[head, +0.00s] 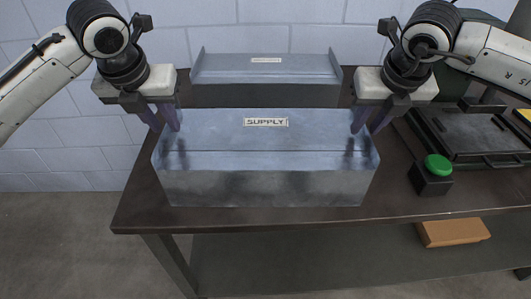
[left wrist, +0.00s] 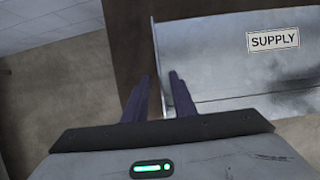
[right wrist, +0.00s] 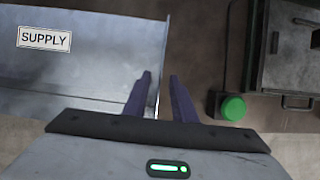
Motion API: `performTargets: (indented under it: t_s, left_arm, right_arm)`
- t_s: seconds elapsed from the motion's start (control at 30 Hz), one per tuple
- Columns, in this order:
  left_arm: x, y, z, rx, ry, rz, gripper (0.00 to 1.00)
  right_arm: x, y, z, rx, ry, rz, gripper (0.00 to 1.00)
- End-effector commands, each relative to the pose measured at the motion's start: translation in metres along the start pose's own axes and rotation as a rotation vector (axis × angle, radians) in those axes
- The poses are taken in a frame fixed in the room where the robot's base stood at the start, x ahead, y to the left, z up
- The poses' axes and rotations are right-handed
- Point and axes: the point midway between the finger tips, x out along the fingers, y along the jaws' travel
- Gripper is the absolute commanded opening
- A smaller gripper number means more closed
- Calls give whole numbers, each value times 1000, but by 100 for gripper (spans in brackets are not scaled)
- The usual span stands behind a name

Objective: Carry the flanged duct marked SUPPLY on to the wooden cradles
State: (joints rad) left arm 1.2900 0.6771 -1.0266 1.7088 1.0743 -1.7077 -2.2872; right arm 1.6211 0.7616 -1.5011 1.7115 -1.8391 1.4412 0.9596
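The grey sheet-metal duct marked SUPPLY (head: 265,165) lies along the front of the dark table, label up. It also shows in the left wrist view (left wrist: 225,70) and the right wrist view (right wrist: 85,70). My left gripper (head: 165,128) is at its left end, with its fingers apart on either side of the end edge. My right gripper (head: 365,130) is at its right end in the same way. A gap shows between the fingers of each gripper in its wrist view. Contact with the metal cannot be told. No wooden cradles are visible.
A second grey duct (head: 265,72) with an unreadable label stands behind. To the right are a black box with a green button (head: 436,168) and a dark metal machine (head: 470,135). A brown block (head: 453,232) lies on the lower shelf. Bare table (head: 135,195) shows at left.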

Motion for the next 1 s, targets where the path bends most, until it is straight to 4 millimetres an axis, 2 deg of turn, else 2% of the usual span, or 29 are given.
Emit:
performTargets:
  t_s: [0.33,0.5,1.0]
  left_arm:
    - [4,0,0,1,1,0,24]
    - [4,0,0,1,0,0,0]
    - [3,0,0,0,0,0,0]
  right_arm:
    - [4,0,0,0,-1,0,24]
    - [3,0,0,0,-1,0,0]
    - [3,0,0,1,-1,-1,0]
